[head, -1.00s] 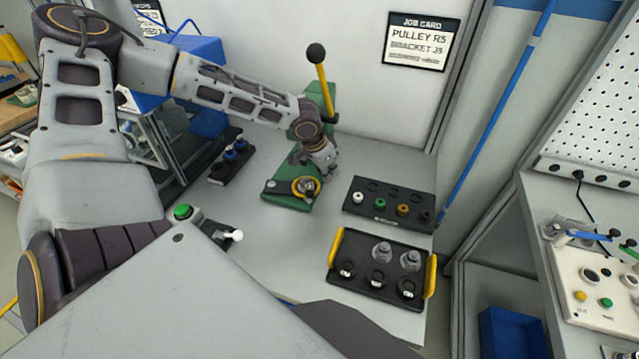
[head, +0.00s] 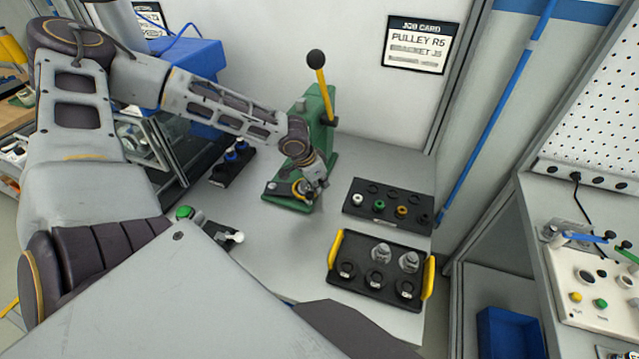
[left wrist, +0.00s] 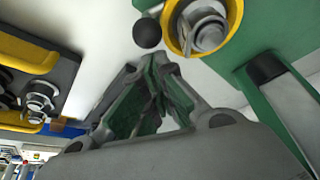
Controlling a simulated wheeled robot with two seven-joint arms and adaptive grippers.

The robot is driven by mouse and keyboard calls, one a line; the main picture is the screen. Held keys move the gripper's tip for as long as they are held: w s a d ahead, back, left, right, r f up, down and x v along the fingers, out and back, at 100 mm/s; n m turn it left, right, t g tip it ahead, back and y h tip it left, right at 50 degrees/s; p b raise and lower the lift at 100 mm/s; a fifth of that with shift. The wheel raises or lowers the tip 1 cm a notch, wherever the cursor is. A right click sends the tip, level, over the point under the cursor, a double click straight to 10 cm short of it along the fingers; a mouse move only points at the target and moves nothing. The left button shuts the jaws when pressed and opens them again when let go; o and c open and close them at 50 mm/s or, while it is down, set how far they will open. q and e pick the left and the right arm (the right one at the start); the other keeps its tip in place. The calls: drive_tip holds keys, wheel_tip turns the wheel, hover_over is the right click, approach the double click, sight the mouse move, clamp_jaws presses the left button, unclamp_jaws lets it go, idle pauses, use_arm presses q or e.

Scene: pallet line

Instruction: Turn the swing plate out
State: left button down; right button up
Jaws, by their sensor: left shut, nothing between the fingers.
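The green lever press (head: 318,105) stands at the back of the bench, with its low green base (head: 290,203) towards me. A yellow ring (head: 298,188) sits on the base, partly hidden by my left gripper. In the left wrist view the yellow ring (left wrist: 236,14) surrounds a metal part (left wrist: 206,30), with a black ball knob (left wrist: 147,33) beside it. I cannot tell which of these parts is the swing plate. My left gripper (head: 320,194) is shut and empty, at the right side of the ring. Its fingertips (left wrist: 162,62) are close to the knob; contact cannot be told. My right gripper is not in view.
A black tray (head: 360,222) with coloured pegs lies right of the base. In front of it is a black tray with yellow handles (head: 335,252) holding metal parts. A green button (head: 184,212) and a white-knobbed lever (head: 237,238) are at the front left.

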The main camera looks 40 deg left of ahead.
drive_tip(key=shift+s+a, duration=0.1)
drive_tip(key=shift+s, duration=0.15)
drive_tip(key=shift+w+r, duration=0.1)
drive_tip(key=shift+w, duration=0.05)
